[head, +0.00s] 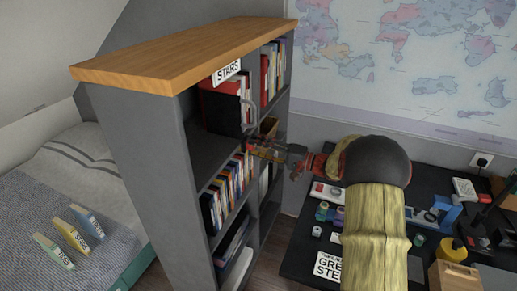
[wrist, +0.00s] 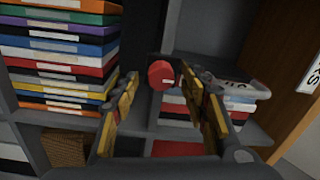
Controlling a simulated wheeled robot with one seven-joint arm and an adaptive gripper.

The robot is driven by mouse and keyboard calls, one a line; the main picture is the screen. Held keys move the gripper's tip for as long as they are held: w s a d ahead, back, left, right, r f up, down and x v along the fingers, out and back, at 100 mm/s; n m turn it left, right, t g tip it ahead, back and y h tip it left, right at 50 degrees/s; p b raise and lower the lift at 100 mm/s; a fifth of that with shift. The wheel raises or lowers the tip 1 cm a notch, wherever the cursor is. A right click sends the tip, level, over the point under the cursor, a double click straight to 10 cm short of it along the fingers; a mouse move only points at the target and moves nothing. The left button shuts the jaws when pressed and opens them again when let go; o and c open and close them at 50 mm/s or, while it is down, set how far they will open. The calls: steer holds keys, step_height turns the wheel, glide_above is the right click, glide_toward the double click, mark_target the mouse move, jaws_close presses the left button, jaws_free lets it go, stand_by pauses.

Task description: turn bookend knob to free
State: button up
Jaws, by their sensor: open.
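A round red knob (wrist: 161,75) with a pale line across its face shows in the wrist view. It appears between the tips of my open gripper (wrist: 160,92), one yellow-padded finger on each side, with visible gaps. I cannot tell how deep it sits between them. A grey bar-like part (wrist: 240,86) shows beside the right finger. In the head view my gripper (head: 262,150) is at the front of the grey bookcase (head: 160,150), near the middle shelf. The knob is small and hard to make out there. The bookend's body is mostly hidden among the books.
A row of books (wrist: 60,50) fills one side of the wrist view. A dark desk (head: 300,255) with small items stands at right. Three labelled books (head: 72,235) lie on the bed at left.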

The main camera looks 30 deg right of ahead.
steer(key=shift+s+d, duration=0.1)
steer(key=v, duration=1.1)
steer(key=shift+s+d, duration=0.2)
steer(key=shift+s, duration=0.15)
